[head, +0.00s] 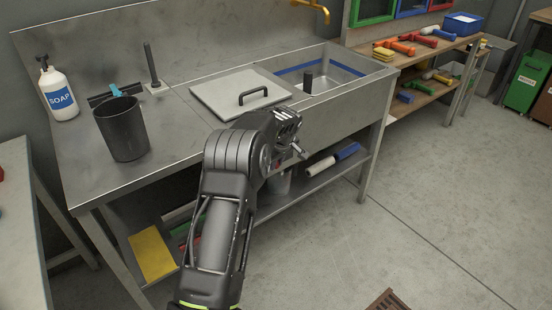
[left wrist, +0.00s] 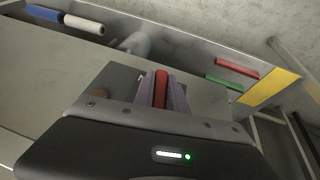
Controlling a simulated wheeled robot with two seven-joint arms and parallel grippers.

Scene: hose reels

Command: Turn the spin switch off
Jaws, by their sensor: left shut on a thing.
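My left gripper (head: 284,157) is low at the front of the steel sink bench (head: 330,112). In the left wrist view its two fingers (left wrist: 161,94) are shut on a red lever, which I take to be the spin switch (left wrist: 161,84). The lever stands out from a dark grey plate (left wrist: 116,78) on the bench front. In the head view my arm and gripper hide most of the switch. Whether it is on or off cannot be told. My right gripper is not in view.
On the bench stand a soap bottle (head: 59,93), a black bin (head: 122,128) and a lid with a handle (head: 240,92) beside the sink basin. The lower shelf holds a white roll (head: 320,167) and a yellow item (head: 152,254). The floor at right is mostly clear.

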